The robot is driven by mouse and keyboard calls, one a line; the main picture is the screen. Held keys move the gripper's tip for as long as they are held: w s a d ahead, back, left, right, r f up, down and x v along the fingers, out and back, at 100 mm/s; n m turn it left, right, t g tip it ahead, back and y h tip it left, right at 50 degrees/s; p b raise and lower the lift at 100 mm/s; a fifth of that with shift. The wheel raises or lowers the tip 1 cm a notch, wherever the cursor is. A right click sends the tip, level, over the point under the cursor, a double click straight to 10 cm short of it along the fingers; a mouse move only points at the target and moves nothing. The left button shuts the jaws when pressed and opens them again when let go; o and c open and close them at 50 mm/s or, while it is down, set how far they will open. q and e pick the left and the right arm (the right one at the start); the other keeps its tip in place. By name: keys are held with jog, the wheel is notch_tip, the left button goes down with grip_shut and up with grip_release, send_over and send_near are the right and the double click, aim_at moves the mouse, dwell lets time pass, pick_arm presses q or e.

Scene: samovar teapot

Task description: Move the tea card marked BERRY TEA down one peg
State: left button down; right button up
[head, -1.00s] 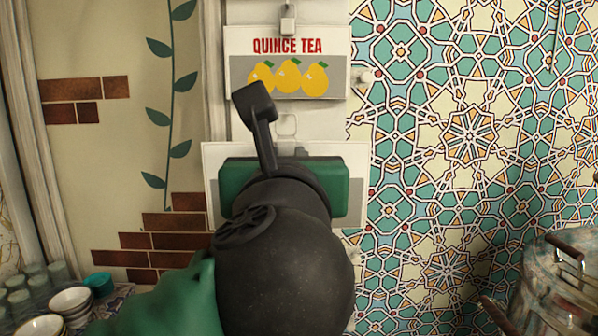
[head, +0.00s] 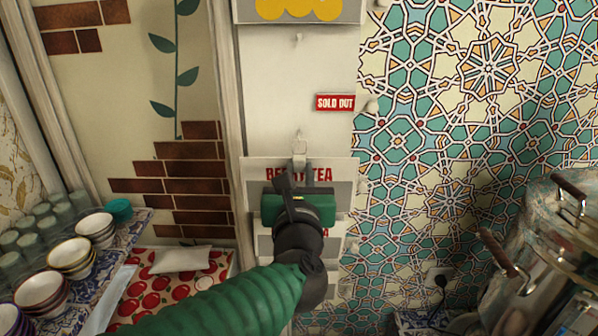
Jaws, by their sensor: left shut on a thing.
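The BERRY TEA card (head: 256,172) is a pale card with red lettering on the white board, seen in the head view. My left gripper (head: 292,185) is in front of the card and shut on it, covering the middle of its lettering and most of its picture. The card's hanging loop (head: 299,143) shows above its top edge. I cannot tell whether the loop is around a peg. A bare peg (head: 298,38) stands higher up, below the QUINCE TEA card (head: 300,14), which is cut off by the top edge. My right gripper is not in view.
A red SOLD OUT sign (head: 334,102) is on the board's right side. More cards (head: 262,244) show below the BERRY TEA card, partly hidden by my arm. Bowls (head: 72,255) and glasses stand at left. A metal samovar (head: 560,250) stands at right.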

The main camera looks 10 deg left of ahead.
pick_arm(q)
jog(key=shift+w+a+f+p, duration=0.1)
jog(key=shift+w+a+p, duration=0.15)
jog(key=shift+w, duration=0.95)
jog(key=shift+w+a+p, duration=0.25)
jog(key=shift+w, duration=0.95)
jog(key=shift+w+f+b, duration=0.25)
jog(key=shift+w+b, duration=0.05)
jog(key=shift+w+a+f+b, duration=0.15)
jog(key=shift+w+f+b, duration=0.3)
jog(key=shift+b, duration=0.5)
jog(key=shift+r, duration=0.15)
jog(key=c, duration=1.2)
grip_release()
